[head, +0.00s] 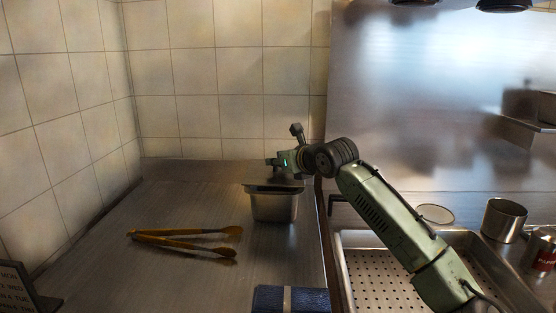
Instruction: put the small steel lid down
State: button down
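The small steel lid (262,183) is a thin flat plate over the top of a steel pan (274,208). A dark band shows between the lid and the pan's front wall, and the lid reaches a little past the pan's left side. I cannot tell whether it rests on the rim or is just above it. My gripper (279,171) is right above the lid, at its back right part. Its fingertips are small and dark here, and I cannot see whether they grip the lid.
Tongs (180,235) lie on the steel counter (120,260) left of the pan. A blue box (270,299) is at the front. A perforated tray (375,275) and a steel pot (503,217) are to the right. The counter's left side is mostly free; a tiled wall stands behind.

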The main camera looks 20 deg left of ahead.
jog(key=shift+s+f, duration=0.1)
jog(key=shift+f, duration=0.35)
jog(key=shift+f, duration=0.15)
jog(key=c, duration=1.4)
grip_release()
jog(key=shift+o, duration=0.2)
jog(key=shift+r, duration=0.45)
jog(key=v, duration=1.2)
jog(key=shift+r+p, duration=0.2)
jog(key=shift+p, duration=0.15)
